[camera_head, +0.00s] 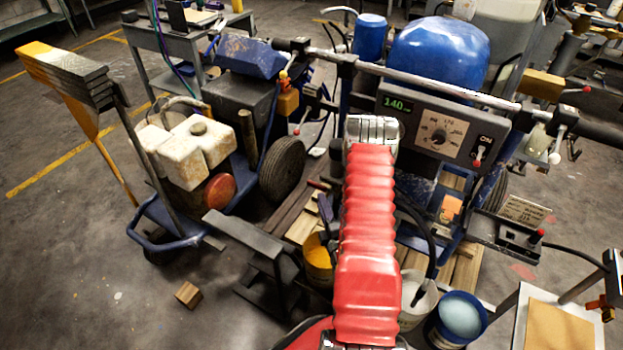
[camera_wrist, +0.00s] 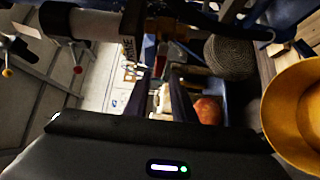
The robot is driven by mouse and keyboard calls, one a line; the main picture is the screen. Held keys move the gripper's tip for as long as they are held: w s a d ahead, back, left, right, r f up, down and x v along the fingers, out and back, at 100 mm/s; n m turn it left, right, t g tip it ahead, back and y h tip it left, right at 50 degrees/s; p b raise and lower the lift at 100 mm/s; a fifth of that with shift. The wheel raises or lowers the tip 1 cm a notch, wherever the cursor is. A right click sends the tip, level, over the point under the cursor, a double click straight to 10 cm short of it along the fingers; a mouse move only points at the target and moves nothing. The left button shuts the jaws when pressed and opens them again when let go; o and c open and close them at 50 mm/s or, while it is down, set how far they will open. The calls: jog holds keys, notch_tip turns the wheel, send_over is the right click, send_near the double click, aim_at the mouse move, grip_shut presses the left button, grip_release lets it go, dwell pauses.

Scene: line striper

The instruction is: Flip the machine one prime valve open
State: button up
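A striping machine with a blue tank (camera_head: 440,55) and a control panel (camera_head: 440,128) reading 140 stands right of centre. A second machine with a white engine tank (camera_head: 190,150) and blue cover (camera_head: 250,58) stands to its left. Small levers with coloured tips show, including a yellow-tipped lever (camera_head: 284,76). I cannot tell which is the prime valve of machine one. In the wrist view a dark block (camera_wrist: 128,45) carries a label that seems to read PRIME. My gripper (camera_wrist: 165,95) appears open and empty below it; my red arm hides it in the head view.
A yellow bucket (camera_head: 318,258) and a blue-rimmed bucket (camera_head: 460,318) stand by my arm. A dark step stand (camera_head: 265,265) and a wood block (camera_head: 188,294) are on the floor at left. A paper-topped stand (camera_head: 555,325) is at lower right.

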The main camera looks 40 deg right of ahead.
aim_at(314, 183)
jog(key=x, duration=1.3)
jog(key=shift+c, duration=0.5)
grip_shut()
jog(key=shift+f, duration=0.1)
jog(key=shift+a, duration=0.15)
